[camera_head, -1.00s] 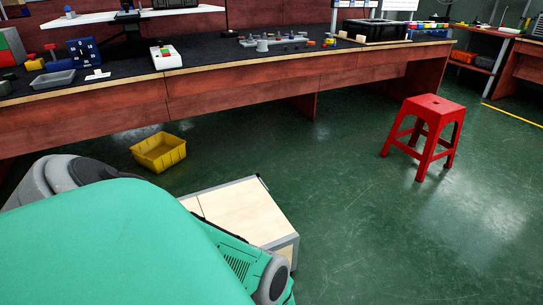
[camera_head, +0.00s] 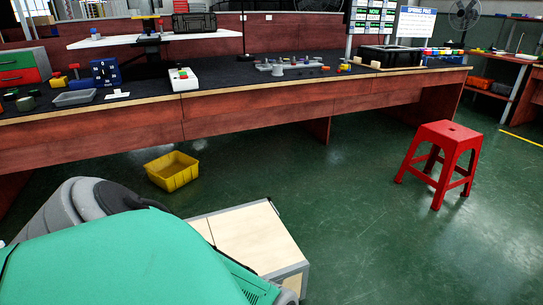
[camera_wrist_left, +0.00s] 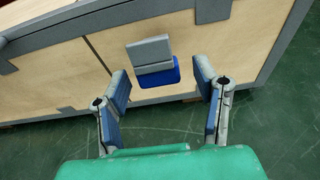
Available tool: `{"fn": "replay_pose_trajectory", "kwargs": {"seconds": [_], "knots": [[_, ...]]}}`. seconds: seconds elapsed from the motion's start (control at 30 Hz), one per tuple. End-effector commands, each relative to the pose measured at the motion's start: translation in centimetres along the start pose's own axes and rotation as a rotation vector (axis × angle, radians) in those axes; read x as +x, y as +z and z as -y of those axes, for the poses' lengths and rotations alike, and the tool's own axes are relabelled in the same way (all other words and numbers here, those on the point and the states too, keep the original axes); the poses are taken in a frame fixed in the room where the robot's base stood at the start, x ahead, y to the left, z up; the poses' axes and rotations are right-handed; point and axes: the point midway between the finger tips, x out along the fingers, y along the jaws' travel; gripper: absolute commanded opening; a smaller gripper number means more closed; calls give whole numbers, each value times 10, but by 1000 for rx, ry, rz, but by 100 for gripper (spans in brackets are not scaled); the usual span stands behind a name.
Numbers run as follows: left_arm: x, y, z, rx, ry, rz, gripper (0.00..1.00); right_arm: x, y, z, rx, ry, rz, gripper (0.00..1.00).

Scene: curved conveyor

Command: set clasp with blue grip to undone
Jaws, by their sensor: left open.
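The clasp with the blue grip (camera_wrist_left: 158,75) shows in the left wrist view on the pale wooden side of a case. It has a grey plate (camera_wrist_left: 149,50) above and a blue part below; I cannot tell whether it is fastened. My left gripper (camera_wrist_left: 163,86) is open, its two blue-padded fingers spread on either side of the clasp's lower part, apparently not touching it. The case (camera_head: 245,235) stands low beyond my green arm in the head view, where the clasp and gripper are hidden. My right gripper is not in view.
A long workbench (camera_head: 240,115) runs across the back, with devices and small parts on it. A yellow bin (camera_head: 172,172) sits on the floor before it. A red stool (camera_head: 442,160) stands at the right. The green floor between is clear.

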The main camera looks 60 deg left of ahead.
Motion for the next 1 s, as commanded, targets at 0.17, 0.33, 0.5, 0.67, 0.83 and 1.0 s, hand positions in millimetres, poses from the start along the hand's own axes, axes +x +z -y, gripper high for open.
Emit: {"fn": "replay_pose_trajectory", "kwargs": {"seconds": [0.17,0.33,0.5,0.67,0.83,1.0], "knots": [[-12,-1,-2,4,5,-2,55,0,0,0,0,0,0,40],[-40,-2,-1,2,2,-6,55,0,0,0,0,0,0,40],[-79,-2,0,1,0,-4,55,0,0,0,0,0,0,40],[-104,-2,1,0,-1,-3,55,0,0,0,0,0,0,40],[-116,-1,1,-1,-1,-1,55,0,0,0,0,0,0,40],[-117,-1,1,-1,-1,0,55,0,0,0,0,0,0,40]]}}
